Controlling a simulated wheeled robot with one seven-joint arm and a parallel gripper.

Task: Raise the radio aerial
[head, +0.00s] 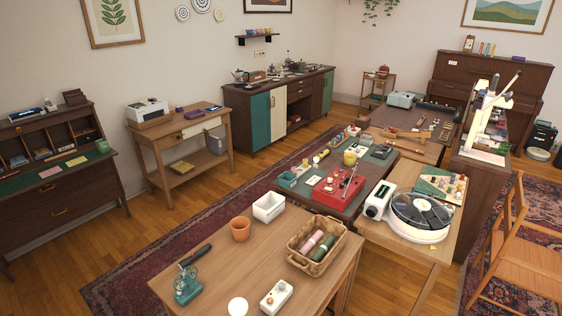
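I cannot pick out the radio for certain in the head view. A red box (338,189) with small parts on its top and a thin upright part (349,178) at its right side stands on the dark-topped table in the middle. The view is too small to tell whether that part is an aerial. A white boxy device (378,199) with a dark round front stands on the wooden table to the right of it. No gripper of mine can be made out in this view.
A turntable (420,217) stands right of the white device. The near wooden table (215,270) bears a basket (297,258), an orange pot (240,229) and a white tub (268,207). A wooden chair (520,245) stands at the right. Floor is open at the left.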

